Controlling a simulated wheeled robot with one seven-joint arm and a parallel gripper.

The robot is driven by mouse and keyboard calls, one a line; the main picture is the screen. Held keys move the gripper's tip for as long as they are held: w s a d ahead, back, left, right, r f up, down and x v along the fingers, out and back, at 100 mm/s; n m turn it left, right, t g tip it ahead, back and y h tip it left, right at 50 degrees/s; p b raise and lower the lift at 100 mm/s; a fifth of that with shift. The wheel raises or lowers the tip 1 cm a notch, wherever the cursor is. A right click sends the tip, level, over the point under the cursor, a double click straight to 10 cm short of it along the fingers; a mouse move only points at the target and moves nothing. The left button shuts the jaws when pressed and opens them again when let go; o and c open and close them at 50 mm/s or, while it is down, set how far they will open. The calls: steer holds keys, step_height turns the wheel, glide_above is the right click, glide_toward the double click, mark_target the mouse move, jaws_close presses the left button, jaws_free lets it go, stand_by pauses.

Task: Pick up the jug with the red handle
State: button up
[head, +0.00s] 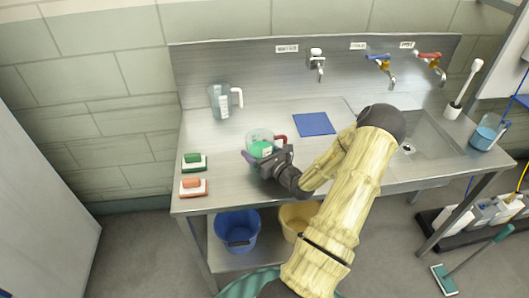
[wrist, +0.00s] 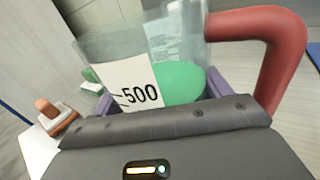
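The clear jug with the red handle (head: 259,137) stands on the metal counter, with green showing inside it. In the wrist view the jug (wrist: 140,85) fills the middle, with a white "500" label facing me and its red handle (wrist: 283,50) at the right. My gripper (head: 263,158) is at the near side of the jug, low against the counter. Its purple fingers, also in the wrist view (wrist: 162,97), are spread wide on either side of the jug's body. Finger contact with the jug is not clear; the finger ends are partly hidden.
A second clear jug with a white handle (head: 224,101) stands behind left. A green brush (head: 194,163) and an orange brush (head: 193,187) lie left. A blue cloth (head: 314,124) lies right, before the sink (head: 425,150). A blue bucket (head: 237,230) is below.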

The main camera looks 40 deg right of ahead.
steer(key=c, duration=0.7)
steer(key=shift+o, duration=0.2)
steer(key=shift+r, duration=0.1)
step_height(320, 180, up, 10)
stand_by(0.5)
